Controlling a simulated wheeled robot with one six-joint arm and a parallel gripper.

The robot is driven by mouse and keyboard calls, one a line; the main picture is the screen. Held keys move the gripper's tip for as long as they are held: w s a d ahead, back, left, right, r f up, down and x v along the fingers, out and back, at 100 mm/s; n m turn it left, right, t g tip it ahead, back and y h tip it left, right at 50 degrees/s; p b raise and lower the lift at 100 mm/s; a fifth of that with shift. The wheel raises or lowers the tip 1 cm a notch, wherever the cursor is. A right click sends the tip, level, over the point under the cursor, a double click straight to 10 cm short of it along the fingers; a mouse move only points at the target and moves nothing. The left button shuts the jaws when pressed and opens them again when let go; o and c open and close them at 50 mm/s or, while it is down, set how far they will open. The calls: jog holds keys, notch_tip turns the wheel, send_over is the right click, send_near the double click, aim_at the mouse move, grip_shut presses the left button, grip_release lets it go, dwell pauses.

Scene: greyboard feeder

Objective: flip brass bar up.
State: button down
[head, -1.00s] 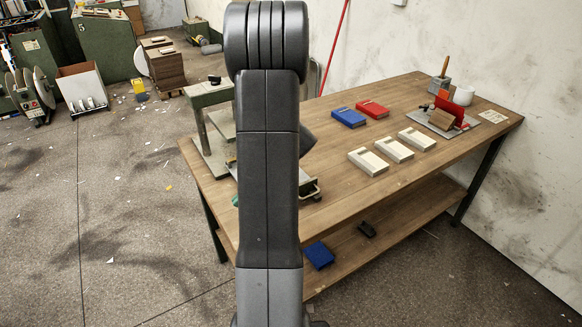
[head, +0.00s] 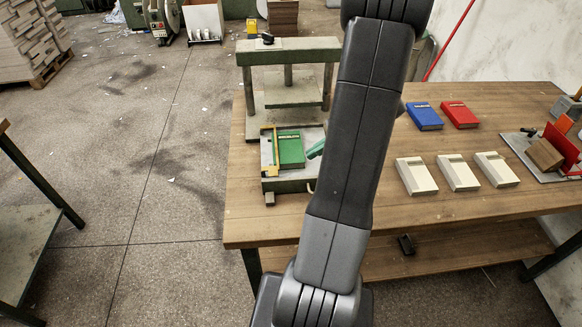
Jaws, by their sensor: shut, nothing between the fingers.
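The brass bar (head: 275,150) is a thin yellow strip on the tray (head: 268,184) at the front of the grey-green press. It runs along the left side of a green box (head: 291,151), with a short yellow piece at its front end. I cannot tell exactly how far it is raised. My arm stands large in front of the table, just right of the tray. My gripper is hidden behind it. A small teal piece (head: 316,149) sticks out left of the arm beside the green box; I cannot tell what it belongs to.
The press frame (head: 288,52) rises behind the tray. The wooden table (head: 450,225) also holds a blue box (head: 424,116), a red box (head: 460,114) and three pale boxes (head: 458,173). A red fixture (head: 562,148) stands at the right. Open floor lies left of the table.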

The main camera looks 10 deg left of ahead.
aim_at(287, 176)
jog(key=shift+f, duration=0.1)
jog(key=p+x, duration=0.1)
jog(key=x, duration=0.9)
